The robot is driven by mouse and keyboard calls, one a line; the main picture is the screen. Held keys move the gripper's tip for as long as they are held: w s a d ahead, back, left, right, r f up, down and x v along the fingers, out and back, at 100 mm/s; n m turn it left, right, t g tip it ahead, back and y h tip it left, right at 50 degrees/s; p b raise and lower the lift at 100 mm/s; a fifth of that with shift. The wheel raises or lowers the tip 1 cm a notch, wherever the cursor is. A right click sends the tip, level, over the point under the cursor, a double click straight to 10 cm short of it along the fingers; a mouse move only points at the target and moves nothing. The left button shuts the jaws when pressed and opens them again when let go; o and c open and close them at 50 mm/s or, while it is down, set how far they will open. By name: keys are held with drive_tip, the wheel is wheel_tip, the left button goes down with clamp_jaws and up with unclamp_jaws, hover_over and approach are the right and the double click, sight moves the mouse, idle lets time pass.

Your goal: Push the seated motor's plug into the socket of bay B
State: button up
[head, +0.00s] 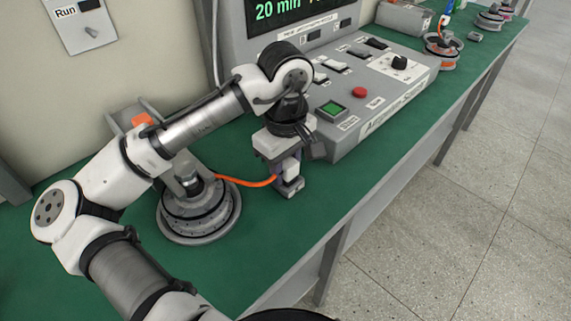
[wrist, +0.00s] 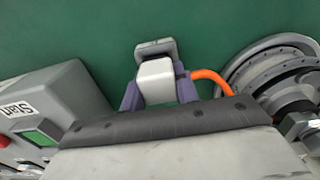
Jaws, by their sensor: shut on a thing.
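The motor (head: 198,212), a grey stepped disc, sits on a round base on the green bench in the head view. It also shows at the right of the wrist view (wrist: 262,72). An orange cable (head: 243,182) runs from it to my gripper (head: 289,172). My gripper's purple fingers are shut on the white plug (wrist: 156,82), with one finger on each side. A grey block (wrist: 155,48) shows at the plug's far end. I cannot tell whether it is the socket or how far the plug is in. No bay B label is readable.
A grey control console (head: 365,95) with switches, a green button and a red button stands just right of my gripper. More motors (head: 443,52) stand at the bench's far end. The bench's front edge is close, and the green top (head: 325,195) before the console is clear.

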drive_tip(key=shift+f, duration=0.15)
drive_tip(key=o, duration=1.2)
drive_tip(key=shift+s+f, duration=0.1)
wheel_tip(320, 180, up, 14)
drive_tip(key=shift+r+p, duration=0.2)
drive_tip(key=shift+p, duration=0.55)
